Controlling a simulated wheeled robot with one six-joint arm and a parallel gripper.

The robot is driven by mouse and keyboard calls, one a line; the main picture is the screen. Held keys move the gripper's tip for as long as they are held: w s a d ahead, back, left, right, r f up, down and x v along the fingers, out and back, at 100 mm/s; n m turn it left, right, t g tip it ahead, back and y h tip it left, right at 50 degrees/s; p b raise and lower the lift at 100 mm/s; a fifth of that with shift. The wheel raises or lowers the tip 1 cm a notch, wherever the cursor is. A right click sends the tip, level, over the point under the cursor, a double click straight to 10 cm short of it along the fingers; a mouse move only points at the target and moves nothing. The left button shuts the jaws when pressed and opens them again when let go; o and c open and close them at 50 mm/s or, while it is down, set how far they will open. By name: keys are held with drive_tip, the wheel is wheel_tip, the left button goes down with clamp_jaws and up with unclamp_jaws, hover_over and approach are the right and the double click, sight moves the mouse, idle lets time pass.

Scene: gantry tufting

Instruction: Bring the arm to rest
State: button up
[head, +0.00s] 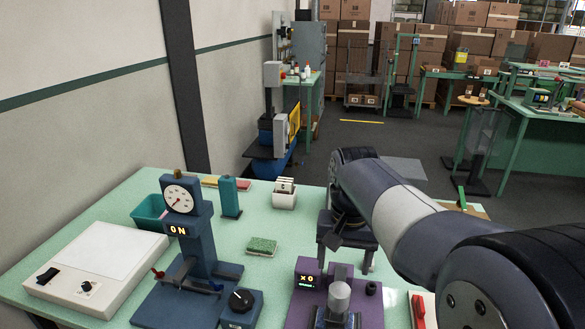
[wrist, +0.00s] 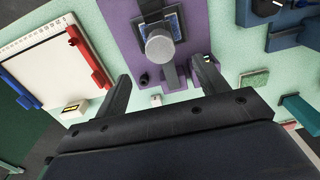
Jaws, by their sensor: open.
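My gripper (wrist: 160,70) is open and empty, with its two dark fingers apart in the wrist view. In the head view my arm reaches in from the lower right, and the dark gripper (head: 338,238) hangs below its far end, above the green table. A purple device (wrist: 118,18) with a grey cylinder (wrist: 160,45) shows between and beyond the fingers. In the head view the purple device (head: 303,304) and the cylinder (head: 339,298) stand nearer the front than the gripper. I cannot tell the gripper's exact height.
A blue gauge device (head: 203,250), a white flat-topped box (head: 105,265), a green sponge (head: 262,246), a teal bottle (head: 230,197) and a white holder (head: 284,196) stand on the table. A board with red and blue clamps (wrist: 45,62) lies left in the wrist view.

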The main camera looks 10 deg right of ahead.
sight(340, 289)
wheel_tip(340, 289, down, 10)
drive_tip(key=shift+f, duration=0.25)
drive_tip(key=shift+r+p, duration=0.45)
drive_tip(key=shift+f, duration=0.1)
